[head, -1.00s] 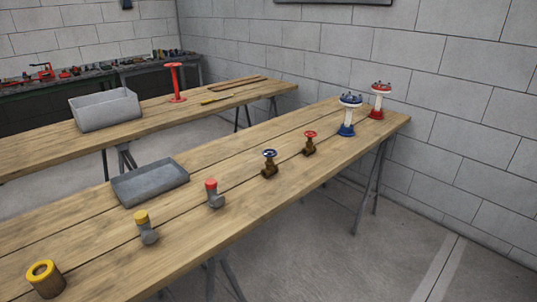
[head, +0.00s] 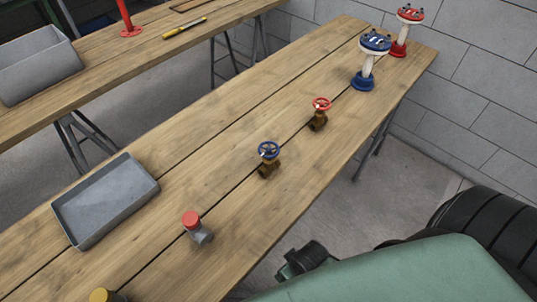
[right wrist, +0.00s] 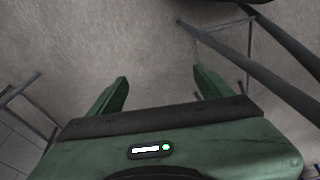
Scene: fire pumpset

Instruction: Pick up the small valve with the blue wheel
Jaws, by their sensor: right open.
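The small valve with the blue wheel (head: 268,150) stands upright on the near wooden table in the head view. Its brass body (head: 267,168) sits below the wheel. A similar small valve with a red wheel (head: 319,108) stands farther along to its right. My right gripper (right wrist: 160,88) is open and empty in the right wrist view, with bare floor beyond its green fingers. In the head view my green right arm is beside the table's near edge, apart from the blue-wheel valve. My left gripper is not in view.
The near table (head: 225,130) also holds a grey tray (head: 152,190), a red-capped grey fitting (head: 197,230) and larger blue (head: 374,45) and red (head: 409,18) pieces. Trestle legs (right wrist: 247,45) show in the right wrist view. Bare tabletop surrounds the blue-wheel valve.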

